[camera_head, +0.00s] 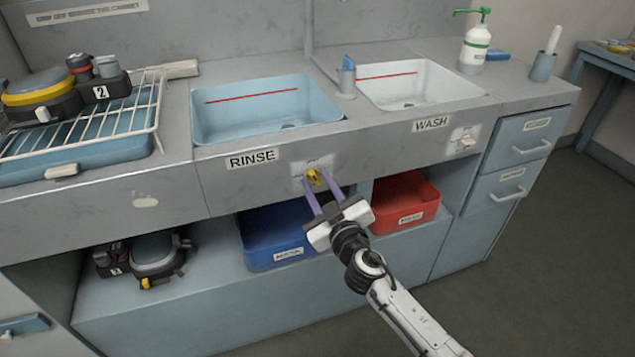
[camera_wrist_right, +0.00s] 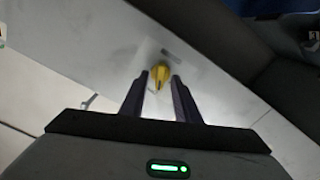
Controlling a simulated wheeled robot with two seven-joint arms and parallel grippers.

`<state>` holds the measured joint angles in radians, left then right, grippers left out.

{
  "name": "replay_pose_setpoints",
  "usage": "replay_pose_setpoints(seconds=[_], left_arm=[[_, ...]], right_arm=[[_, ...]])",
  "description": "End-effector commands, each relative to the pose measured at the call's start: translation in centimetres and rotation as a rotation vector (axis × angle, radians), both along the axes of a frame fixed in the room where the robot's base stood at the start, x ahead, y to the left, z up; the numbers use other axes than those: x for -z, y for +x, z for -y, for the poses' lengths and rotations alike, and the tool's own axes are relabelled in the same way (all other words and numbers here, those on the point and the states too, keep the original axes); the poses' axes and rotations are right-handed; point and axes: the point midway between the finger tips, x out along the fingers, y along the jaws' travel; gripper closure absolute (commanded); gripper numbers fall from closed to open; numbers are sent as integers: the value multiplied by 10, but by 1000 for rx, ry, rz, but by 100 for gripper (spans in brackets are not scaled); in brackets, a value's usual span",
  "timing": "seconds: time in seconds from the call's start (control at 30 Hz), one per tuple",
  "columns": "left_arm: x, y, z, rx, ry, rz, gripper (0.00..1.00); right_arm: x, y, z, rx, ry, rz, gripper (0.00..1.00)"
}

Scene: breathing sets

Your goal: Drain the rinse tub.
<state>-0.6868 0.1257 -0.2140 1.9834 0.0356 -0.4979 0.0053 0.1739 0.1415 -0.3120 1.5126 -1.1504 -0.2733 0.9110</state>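The rinse tub (camera_head: 265,105) is a light blue basin set in the counter, with a red line on its inner back wall; a dark drain shows at its bottom. I cannot tell the water level. Below it, on the counter front beside the RINSE label (camera_head: 252,160), is a yellow drain knob (camera_head: 313,177) on a pale plate. My right gripper (camera_head: 312,190) points at the knob, its two purple fingers apart on either side of it. In the right wrist view the knob (camera_wrist_right: 160,74) shows between and just beyond the fingertips. I cannot tell whether they touch it. My left gripper is not in view.
The white wash tub (camera_head: 420,85) is to the right, with its own valve (camera_head: 465,142) below. A blue bin (camera_head: 275,235) and a red bin (camera_head: 405,202) stand on the shelf under the counter. A wire rack (camera_head: 85,120) with a breathing set is at left.

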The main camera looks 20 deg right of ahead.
Motion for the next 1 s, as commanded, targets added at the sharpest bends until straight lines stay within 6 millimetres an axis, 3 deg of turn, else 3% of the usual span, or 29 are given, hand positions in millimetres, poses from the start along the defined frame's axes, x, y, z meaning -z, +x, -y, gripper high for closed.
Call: replay_pose_setpoints(seconds=[0.37, 0.53, 1.0], left_arm=[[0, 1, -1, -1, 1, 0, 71], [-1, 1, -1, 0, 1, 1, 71], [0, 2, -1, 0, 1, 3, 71]], right_arm=[[0, 6, 0, 0, 0, 0, 73], [0, 6, 0, 0, 0, -1, 100], [1, 6, -1, 0, -78, 3, 100]])
